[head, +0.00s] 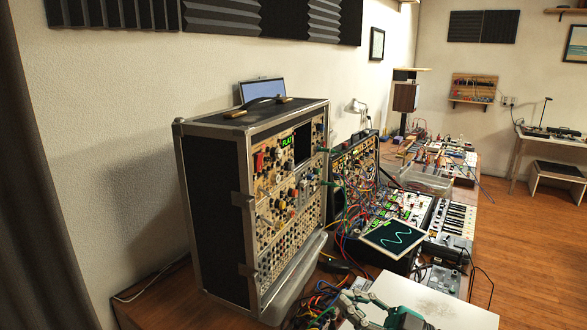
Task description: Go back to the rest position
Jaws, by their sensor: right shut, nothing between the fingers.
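My right gripper (354,307) is at the bottom edge of the head view, partly cut off by the frame. Its grey-green fingers are shut with nothing held. It is in front of a white flat panel (435,305), and I cannot tell whether it touches it. My left gripper is not in view.
A tall black synth case (215,195) stands on the wooden desk at left. A second patched case (355,165), a tilted screen (395,236) and a keyboard (455,222) are behind. Loose cables (318,303) lie left of the gripper. Wooden floor (530,250) is open at right.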

